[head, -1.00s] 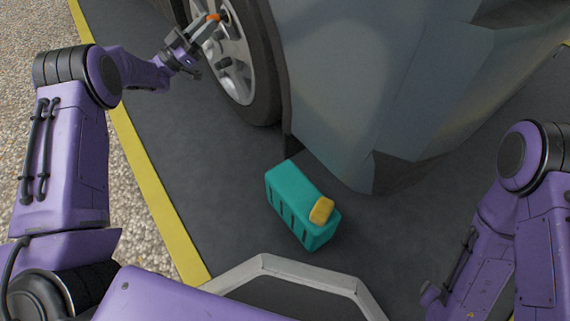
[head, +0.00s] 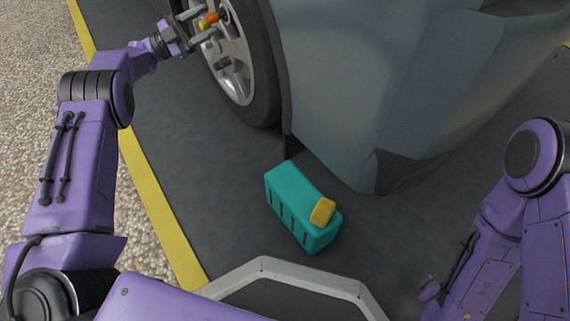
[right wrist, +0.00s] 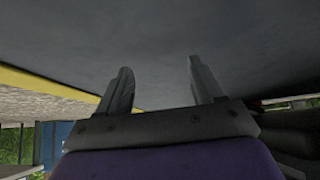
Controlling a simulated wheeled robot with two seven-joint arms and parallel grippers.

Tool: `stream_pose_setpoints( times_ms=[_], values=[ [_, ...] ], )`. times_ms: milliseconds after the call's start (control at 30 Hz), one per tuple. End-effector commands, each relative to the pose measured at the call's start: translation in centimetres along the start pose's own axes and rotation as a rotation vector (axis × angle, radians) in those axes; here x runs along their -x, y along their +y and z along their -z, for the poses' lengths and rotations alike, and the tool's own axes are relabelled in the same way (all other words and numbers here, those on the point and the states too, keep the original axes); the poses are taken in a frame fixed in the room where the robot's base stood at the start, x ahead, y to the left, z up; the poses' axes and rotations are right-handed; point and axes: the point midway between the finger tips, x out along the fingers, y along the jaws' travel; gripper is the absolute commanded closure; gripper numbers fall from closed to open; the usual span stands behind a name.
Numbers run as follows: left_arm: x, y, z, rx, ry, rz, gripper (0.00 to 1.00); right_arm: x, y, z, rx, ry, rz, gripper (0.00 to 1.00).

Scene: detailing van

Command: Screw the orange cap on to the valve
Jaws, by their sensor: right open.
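The small orange cap (head: 211,18) is at the upper part of the car wheel (head: 234,62) in the head view, by a dark part of the wheel. The valve itself is too small to make out, so I cannot tell how the cap sits on it. A small yellow piece (head: 204,25) shows beside the cap. My left gripper (head: 199,24) is at the wheel, its fingers spread apart on either side of the yellow piece and close to the cap. My right gripper (right wrist: 160,82) is open and empty in the right wrist view, over bare dark floor.
The grey car body (head: 350,80) fills the upper right. A yellow line (head: 150,190) borders gravel at left.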

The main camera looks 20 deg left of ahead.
Motion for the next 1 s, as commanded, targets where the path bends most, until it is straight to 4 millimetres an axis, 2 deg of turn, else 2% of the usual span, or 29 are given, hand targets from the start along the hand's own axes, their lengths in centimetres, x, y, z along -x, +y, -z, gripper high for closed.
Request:
stream_pose_setpoints(
  times_ms=[167, 400, 500, 600, 867, 1000],
  values=[
    [1.4, -0.2, 0.1, 0.003, -0.003, 0.001, 0.47, 0.4, 0.5, 0.1, 0.042, -0.021, -0.004, 0.33],
    [7.1, -0.1, 0.1, 0.001, -0.003, 0.0, 0.47, 1.1, 2.5, -0.5, 0.216, -0.109, -0.016, 0.33],
    [9.0, 0.1, -0.1, 0.0, -0.002, -0.001, 0.47, 0.9, 2.8, -0.7, 0.241, -0.121, -0.017, 0.33],
    [10.1, 0.1, -0.1, 0.0, 0.0, -0.001, 0.47, 0.9, 2.8, -0.8, 0.242, -0.122, -0.017, 0.33],
    [10.4, 0.0, 0.0, 0.002, 0.001, 0.002, 0.47, 0.9, 2.8, -0.7, 0.242, -0.123, -0.017, 0.33],
    [9.4, -0.2, -0.9, 0.071, -0.045, 0.109, 0.47, 3.0, 3.0, 0.5, 0.228, -0.131, -0.025, 0.33]
  ],
)
